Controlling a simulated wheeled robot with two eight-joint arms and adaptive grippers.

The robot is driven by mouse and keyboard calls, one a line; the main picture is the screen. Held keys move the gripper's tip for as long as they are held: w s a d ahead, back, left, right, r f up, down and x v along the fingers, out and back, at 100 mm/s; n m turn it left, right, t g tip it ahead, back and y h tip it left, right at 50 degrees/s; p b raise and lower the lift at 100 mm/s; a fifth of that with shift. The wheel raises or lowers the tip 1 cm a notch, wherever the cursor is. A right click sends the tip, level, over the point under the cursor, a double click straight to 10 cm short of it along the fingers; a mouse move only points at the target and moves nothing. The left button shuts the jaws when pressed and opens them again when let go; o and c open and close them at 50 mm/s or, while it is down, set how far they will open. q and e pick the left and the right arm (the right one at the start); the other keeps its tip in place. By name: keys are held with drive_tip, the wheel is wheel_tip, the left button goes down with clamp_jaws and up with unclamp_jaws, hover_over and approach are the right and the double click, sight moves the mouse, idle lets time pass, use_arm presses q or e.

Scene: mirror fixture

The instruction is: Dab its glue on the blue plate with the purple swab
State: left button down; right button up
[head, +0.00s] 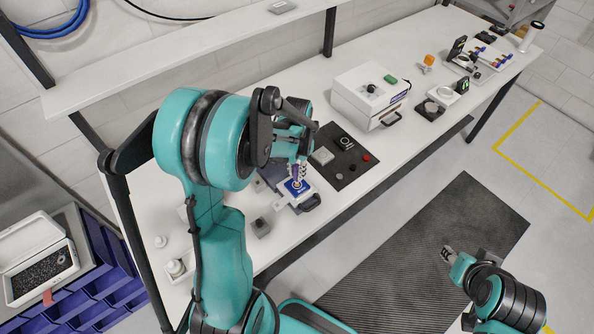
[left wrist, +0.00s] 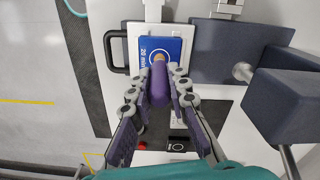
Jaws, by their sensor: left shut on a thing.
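My left gripper (head: 298,164) is shut on the purple swab (left wrist: 160,88), which lies between its fingertips in the left wrist view. The blue plate (left wrist: 178,50), with white "20 min" lettering, sits in a pale fixture with a black handle (left wrist: 116,52). In the head view the blue plate (head: 297,187) lies just below the gripper. The swab's tip is over the plate near a tan round spot; I cannot tell whether it touches. My right gripper (head: 448,254) hangs over the floor mat, away from the bench; its fingers are too small to judge.
A dark mat (head: 345,160) with small parts lies behind the fixture. A white box (head: 368,95) stands beyond it. In the left wrist view a dark block on a post (left wrist: 290,105) stands close on the right. The bench front is bare beside the handle.

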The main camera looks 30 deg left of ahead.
use_arm(q)
drive_tip(key=shift+r+p, duration=1.95)
drive_tip(key=shift+r, duration=1.2)
drive_tip(key=shift+f, duration=0.1)
